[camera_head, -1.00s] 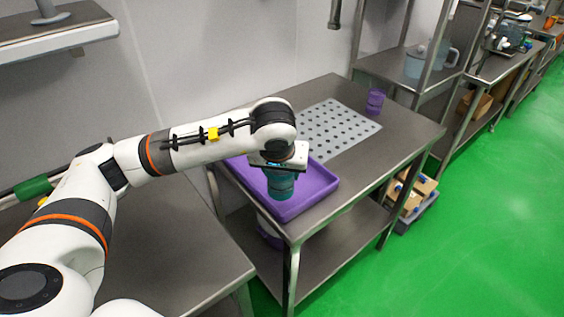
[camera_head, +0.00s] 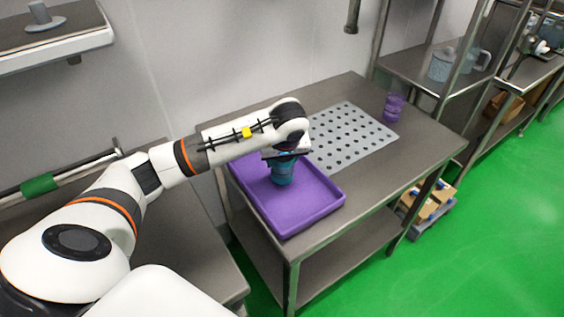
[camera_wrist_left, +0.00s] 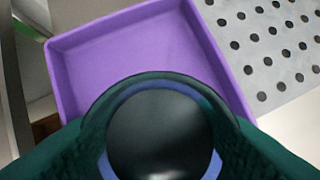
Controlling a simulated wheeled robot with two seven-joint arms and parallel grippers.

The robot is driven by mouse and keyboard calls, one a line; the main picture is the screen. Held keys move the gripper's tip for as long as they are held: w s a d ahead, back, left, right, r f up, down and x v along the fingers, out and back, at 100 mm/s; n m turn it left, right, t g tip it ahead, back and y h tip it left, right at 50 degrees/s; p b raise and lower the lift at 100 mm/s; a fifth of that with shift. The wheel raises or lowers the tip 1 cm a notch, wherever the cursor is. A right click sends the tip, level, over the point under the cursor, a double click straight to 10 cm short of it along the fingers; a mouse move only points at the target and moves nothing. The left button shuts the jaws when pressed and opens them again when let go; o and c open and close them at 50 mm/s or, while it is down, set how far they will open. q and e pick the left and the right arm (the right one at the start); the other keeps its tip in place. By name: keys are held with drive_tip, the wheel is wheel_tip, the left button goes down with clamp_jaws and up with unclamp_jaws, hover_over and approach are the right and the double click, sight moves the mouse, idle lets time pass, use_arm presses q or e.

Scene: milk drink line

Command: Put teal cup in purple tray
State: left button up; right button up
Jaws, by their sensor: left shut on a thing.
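The teal cup (camera_head: 283,173) hangs below my left gripper (camera_head: 285,156), over the back part of the purple tray (camera_head: 300,212). My left gripper is shut on the cup. In the left wrist view the cup (camera_wrist_left: 160,135) fills the lower middle, dark inside, between the fingers. The purple tray (camera_wrist_left: 140,45) shows behind it there. I cannot tell if the cup's base touches the tray floor. My right gripper is not in view.
A grey perforated mat (camera_head: 345,135) lies right of the tray on the steel table (camera_head: 420,145). A purple cup (camera_head: 393,107) stands at the table's far right. A steel shelf (camera_head: 415,70) with jugs stands beyond. The tray's front is empty.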

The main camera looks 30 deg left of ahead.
use_arm(q)
drive_tip(key=shift+f, duration=0.95)
drive_tip(key=o, duration=0.7)
drive_tip(key=shift+f, duration=0.15)
drive_tip(key=o, duration=0.4)
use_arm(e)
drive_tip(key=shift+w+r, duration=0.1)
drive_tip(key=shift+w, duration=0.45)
